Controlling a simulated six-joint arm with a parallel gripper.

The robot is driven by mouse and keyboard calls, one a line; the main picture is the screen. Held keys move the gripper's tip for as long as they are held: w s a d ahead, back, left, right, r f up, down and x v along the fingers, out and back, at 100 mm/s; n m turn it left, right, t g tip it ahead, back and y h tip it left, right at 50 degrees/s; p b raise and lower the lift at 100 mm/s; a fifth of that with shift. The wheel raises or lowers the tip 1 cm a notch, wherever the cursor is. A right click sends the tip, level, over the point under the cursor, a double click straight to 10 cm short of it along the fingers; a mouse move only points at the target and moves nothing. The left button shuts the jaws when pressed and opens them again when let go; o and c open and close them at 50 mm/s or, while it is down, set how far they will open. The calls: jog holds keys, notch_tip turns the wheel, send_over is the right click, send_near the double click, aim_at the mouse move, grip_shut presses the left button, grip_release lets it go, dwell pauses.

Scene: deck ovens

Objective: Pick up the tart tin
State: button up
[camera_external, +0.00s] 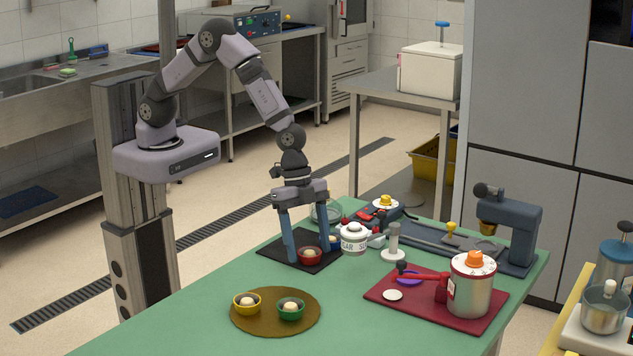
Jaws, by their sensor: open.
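Several small round tins with pale contents are in view, and I cannot tell which one the task means. A red tin (309,256) sits on a black mat (274,250). A blue tin (333,239) is just behind it, partly hidden by a finger. A yellow tin (247,303) and a green tin (291,309) sit on a round brown mat (268,327). My gripper (308,252) points down, open, with its two blue fingers low over the black mat. In the picture the red tin lies between the fingertips; contact cannot be told.
A white lidded jar (354,239) stands right of my gripper. A glass dish (326,212) is behind it. A red tray (431,314) with a metal canister (470,287) is at the right. The green table (190,330) is clear at front left.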

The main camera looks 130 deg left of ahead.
jog(key=shift+f, duration=0.15)
jog(key=c, duration=1.1)
